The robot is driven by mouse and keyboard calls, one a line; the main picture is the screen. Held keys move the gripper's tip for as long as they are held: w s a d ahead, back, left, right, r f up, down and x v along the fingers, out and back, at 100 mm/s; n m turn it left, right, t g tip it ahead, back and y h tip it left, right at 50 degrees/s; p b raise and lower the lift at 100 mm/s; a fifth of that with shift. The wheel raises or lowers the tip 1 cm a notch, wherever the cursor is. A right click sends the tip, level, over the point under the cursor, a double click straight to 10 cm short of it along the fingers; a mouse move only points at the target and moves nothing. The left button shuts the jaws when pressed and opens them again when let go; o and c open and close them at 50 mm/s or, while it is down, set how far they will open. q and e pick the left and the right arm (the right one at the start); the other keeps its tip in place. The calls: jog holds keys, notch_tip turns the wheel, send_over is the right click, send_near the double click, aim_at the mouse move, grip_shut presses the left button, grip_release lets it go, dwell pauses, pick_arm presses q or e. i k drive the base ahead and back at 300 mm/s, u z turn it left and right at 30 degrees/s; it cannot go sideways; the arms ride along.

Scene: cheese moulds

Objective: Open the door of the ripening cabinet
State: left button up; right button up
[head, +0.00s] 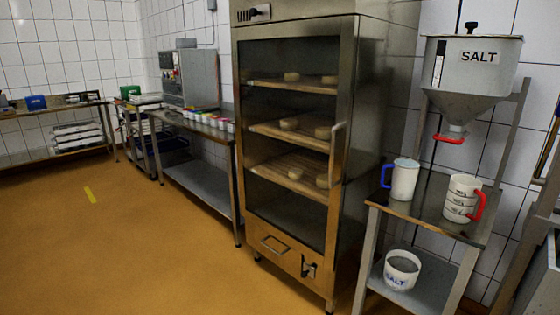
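The ripening cabinet (348,100) is a tall steel cabinet on short legs in the middle of the head view. Its glass-fronted door (285,213) looks shut, with no gap visible along its edge. A vertical bar handle (336,153) is on the right side of the door. Behind the glass are several wooden shelves (289,130) with small pale cheeses (295,173) on them. Neither my left nor my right gripper shows in this view.
A steel stand (419,213) close to the cabinet's right carries a white jug (404,180) and a measuring jug (461,199). A salt hopper (470,75) is above it, a salt tub (401,270) below. A long table (190,128) is left. The orange floor (140,250) in front is clear.

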aim_at(345, 27)
jog(key=u, duration=0.4)
jog(key=k, duration=0.25)
jog(key=z, duration=1)
jog(key=i, duration=1.1)
jog(key=u, duration=0.4)
